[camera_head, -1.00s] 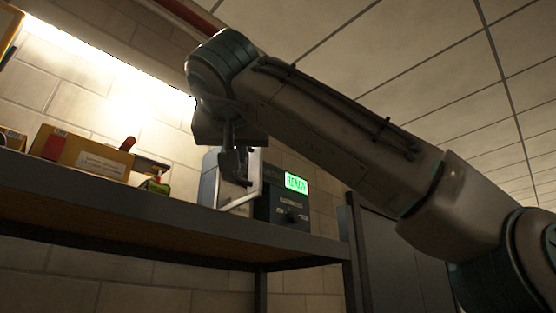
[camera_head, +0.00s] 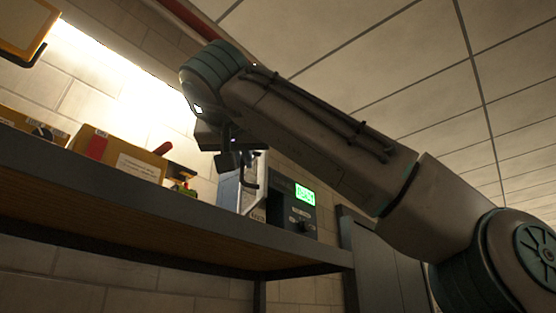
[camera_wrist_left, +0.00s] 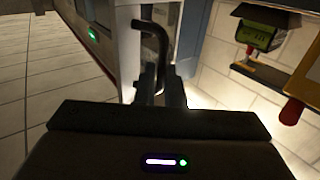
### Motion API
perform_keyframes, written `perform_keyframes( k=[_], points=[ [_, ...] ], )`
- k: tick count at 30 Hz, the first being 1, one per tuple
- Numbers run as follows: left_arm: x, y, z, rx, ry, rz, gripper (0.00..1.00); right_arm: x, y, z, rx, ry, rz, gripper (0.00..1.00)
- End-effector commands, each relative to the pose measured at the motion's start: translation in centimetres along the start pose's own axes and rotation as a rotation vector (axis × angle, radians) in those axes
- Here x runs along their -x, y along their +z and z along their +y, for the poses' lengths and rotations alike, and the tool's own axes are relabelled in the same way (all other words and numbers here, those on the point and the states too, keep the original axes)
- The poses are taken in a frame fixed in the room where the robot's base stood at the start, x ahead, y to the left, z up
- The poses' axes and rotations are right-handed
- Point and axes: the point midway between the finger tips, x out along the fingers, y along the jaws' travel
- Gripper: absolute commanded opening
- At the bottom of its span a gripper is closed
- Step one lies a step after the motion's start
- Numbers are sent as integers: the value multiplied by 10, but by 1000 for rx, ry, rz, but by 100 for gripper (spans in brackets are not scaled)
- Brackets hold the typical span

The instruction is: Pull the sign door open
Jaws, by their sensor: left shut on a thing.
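The box with the lit green display (camera_head: 305,194) stands at the right end of the shelf. Its pale door panel (camera_head: 229,193) is at the box's left in the head view; the wrist view shows a pale panel (camera_wrist_left: 129,55) beside the handle. The dark bent handle (camera_wrist_left: 152,30) runs down between the fingers of my left gripper (camera_wrist_left: 160,92), which is shut on it. In the head view, my left gripper (camera_head: 234,160) is at the upper part of the door. I cannot tell how far the door stands open. My right gripper is out of view.
The shelf (camera_head: 150,222) carries yellow boxes (camera_head: 118,155) and small coloured items left of the door. A yellow-framed object (camera_head: 25,30) hangs at upper left. A grey cabinet (camera_head: 385,260) stands to the right, below the display box.

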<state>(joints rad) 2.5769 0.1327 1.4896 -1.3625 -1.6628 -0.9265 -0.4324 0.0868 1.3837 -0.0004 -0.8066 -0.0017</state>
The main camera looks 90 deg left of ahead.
Motion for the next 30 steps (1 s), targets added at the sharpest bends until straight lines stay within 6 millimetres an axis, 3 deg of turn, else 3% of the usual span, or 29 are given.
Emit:
perform_keyframes(
  k=[4,5,6,8,19,30],
  points=[
    [-1,-4,0,-3,-2,7,0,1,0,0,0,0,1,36],
    [-1,-4,0,-3,-3,7,14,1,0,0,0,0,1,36],
    [-1,-3,0,-3,-3,7,22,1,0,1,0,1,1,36],
    [-1,-3,0,-2,-3,6,31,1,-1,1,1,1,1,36],
    [8,0,0,-1,0,4,31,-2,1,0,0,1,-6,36],
    [76,1,-2,0,0,5,31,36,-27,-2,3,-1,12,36]
  ],
)
